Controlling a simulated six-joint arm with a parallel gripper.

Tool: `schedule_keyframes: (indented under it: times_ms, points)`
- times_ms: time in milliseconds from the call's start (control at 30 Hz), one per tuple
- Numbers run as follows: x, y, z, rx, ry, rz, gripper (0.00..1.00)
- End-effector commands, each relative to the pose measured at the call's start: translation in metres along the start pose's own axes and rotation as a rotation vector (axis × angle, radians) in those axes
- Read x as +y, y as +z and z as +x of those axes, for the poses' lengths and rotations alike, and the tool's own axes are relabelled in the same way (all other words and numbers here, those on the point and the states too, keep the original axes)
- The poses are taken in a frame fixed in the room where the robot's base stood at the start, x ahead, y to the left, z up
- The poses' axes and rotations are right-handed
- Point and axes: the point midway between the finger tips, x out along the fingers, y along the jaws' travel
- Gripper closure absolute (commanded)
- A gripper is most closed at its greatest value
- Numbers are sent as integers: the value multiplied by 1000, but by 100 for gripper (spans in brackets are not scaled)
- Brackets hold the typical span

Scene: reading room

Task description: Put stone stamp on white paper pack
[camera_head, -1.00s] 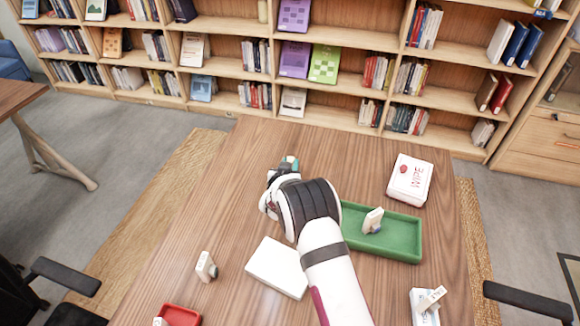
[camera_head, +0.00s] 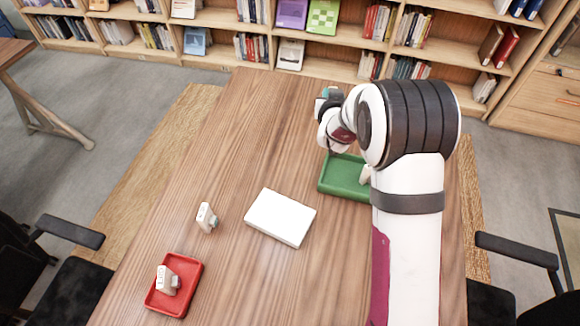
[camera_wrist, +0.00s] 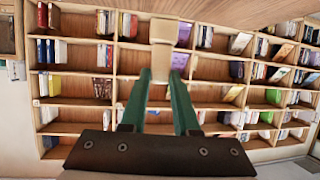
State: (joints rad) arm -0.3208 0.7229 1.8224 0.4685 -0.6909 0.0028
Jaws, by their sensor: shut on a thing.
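My gripper (camera_wrist: 161,80) has two green fingers shut on a pale beige block (camera_wrist: 163,32), which looks like the stone stamp. It points away towards the shelves. In the head view my wrist hides most of the gripper and the held block. A plain white slab (camera_head: 281,218), which looks like the white paper pack, lies flat on the table's middle with nothing on it. My gripper is beyond it and to its right.
A pale stamp (camera_head: 206,217) stands left of the white slab. Another stamp (camera_head: 166,280) is in the red tray (camera_head: 187,288). A green tray (camera_head: 338,176) holds a stamp (camera_head: 366,174), partly hidden by my arm. My arm covers the table's right side.

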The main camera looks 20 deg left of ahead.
Motion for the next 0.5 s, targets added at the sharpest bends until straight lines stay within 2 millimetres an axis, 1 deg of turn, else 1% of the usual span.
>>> schedule_keyframes:
  times_ms: [33,100,200,367,500]
  points:
    - [7,-9,-1,5,-17,-7,100]
    - [16,-23,-4,5,-66,-28,100]
    - [22,-37,-10,4,-151,-63,100]
    - [24,-47,-24,3,-282,-117,100]
    - [23,-48,-43,3,-425,-177,100]
